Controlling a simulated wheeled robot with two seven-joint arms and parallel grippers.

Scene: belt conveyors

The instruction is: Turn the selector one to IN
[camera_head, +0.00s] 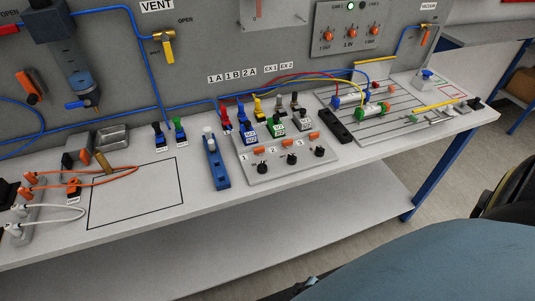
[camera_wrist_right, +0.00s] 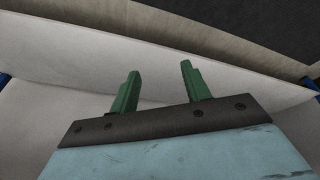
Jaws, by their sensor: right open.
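Selector one is the leftmost black knob (camera_head: 262,167) on the grey selector box (camera_head: 290,172), beside a printed 1. An orange label sits above it, too small to read, and I cannot tell which way the knob points. Two similar knobs, selector two (camera_head: 290,160) and selector three (camera_head: 320,152), stand to its right. My right gripper (camera_wrist_right: 158,72) shows in the right wrist view with its two green fingers apart and nothing between them. No selector shows in that view. My left gripper is not in view.
The bench front edge is clear.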

